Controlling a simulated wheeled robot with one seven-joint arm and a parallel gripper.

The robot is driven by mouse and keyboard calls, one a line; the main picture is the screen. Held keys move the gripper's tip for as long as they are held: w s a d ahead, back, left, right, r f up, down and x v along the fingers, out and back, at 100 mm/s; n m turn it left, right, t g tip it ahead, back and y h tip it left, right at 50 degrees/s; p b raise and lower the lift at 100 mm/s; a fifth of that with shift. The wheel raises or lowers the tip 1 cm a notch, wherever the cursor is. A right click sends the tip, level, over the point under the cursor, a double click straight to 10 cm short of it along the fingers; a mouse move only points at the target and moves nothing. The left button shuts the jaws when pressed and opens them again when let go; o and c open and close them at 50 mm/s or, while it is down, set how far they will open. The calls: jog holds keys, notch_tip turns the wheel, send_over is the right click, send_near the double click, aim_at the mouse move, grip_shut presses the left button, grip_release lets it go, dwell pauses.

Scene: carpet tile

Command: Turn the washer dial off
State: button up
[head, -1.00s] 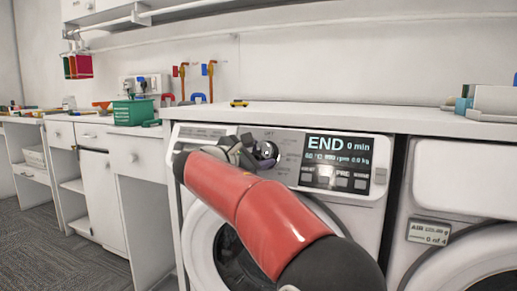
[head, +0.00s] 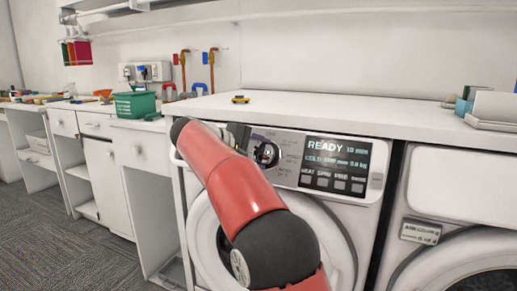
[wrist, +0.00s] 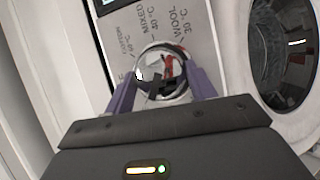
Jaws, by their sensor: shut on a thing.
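The washer (head: 283,165) is a white front loader under the counter. Its round, shiny dial (head: 266,154) sits left of the black display (head: 337,164), which reads READY and what looks like 10 min. The wrist view shows the dial (wrist: 161,72) close up, with printed labels such as WOOL 30 °C and MIXED 40 °C beyond it. My gripper (wrist: 163,80) is shut on the dial, with a purple finger on either side. In the head view my red arm hides most of the gripper and the panel's left part.
A second machine (head: 462,190) stands at the right. The white counter (head: 330,108) overhangs the panel and holds a small yellow toy car (head: 240,99). A green basket (head: 135,106) is on the left counter. Carpet is clear at lower left.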

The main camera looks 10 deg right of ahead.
jog(key=m+y, duration=0.1)
jog(key=m, duration=0.1)
jog(key=m+g+y, duration=0.1)
jog(key=m, duration=0.2)
jog(key=shift+w+r, duration=0.1)
jog(key=shift+r, duration=0.05)
jog(key=m+y, duration=0.2)
jog(key=m, duration=0.1)
jog(key=m+y, duration=0.1)
jog(key=shift+d+r+m, duration=0.15)
jog(key=shift+d+m, duration=0.1)
jog(key=shift+m, duration=0.15)
dwell(0.4)
jog(key=o, duration=1)
